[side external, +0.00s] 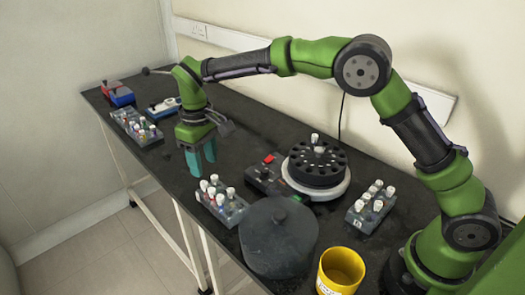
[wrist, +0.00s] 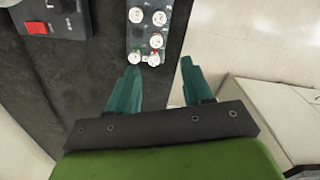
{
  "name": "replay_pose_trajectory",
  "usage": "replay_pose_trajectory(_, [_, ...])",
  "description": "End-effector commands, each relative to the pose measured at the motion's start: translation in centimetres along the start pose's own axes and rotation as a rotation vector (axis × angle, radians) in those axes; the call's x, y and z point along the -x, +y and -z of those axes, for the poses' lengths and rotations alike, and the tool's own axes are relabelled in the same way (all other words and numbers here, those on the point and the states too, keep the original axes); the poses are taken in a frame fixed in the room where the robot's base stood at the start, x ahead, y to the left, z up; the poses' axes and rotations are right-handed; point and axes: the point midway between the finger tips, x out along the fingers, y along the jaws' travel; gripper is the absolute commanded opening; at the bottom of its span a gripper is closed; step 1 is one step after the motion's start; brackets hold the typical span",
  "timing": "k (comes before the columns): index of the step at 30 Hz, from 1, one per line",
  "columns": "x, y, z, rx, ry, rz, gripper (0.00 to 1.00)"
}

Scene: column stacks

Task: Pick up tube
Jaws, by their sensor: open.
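White-capped tubes (side external: 213,183) stand in a grey rack near the front edge of the bench. In the wrist view several white-capped tubes (wrist: 155,41) stand in the rack (wrist: 135,9), ahead of my fingertips. My gripper (side external: 200,163) hangs with its teal fingers pointing down, just behind and to the left of that rack. In the wrist view my gripper (wrist: 160,72) has its two fingers spread apart with nothing between them. The nearest caps lie just beyond the gap between the fingertips. The lower parts of the tubes are hidden in the rack.
A black centrifuge rotor (side external: 317,165) holds a white-capped tube. Its round dark lid (side external: 278,237) lies in front, near a yellow container (side external: 340,270). Other tube racks stand at right (side external: 371,206) and far left (side external: 137,128). A red switch (wrist: 36,28) is on the centrifuge base.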

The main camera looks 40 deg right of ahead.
Motion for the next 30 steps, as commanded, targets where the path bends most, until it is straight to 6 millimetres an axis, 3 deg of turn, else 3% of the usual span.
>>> replay_pose_trajectory(3, [-2.2,0.0,-0.1,0.000,-0.003,0.000,0.50])
replay_pose_trajectory(11, [-4.2,0.1,-0.1,-0.001,-0.001,0.000,0.50])
replay_pose_trajectory(20, [-8.3,0.5,-0.7,-0.001,-0.002,0.001,0.50])
replay_pose_trajectory(30, [-8.9,0.5,-0.7,-0.001,0.001,0.000,0.47])
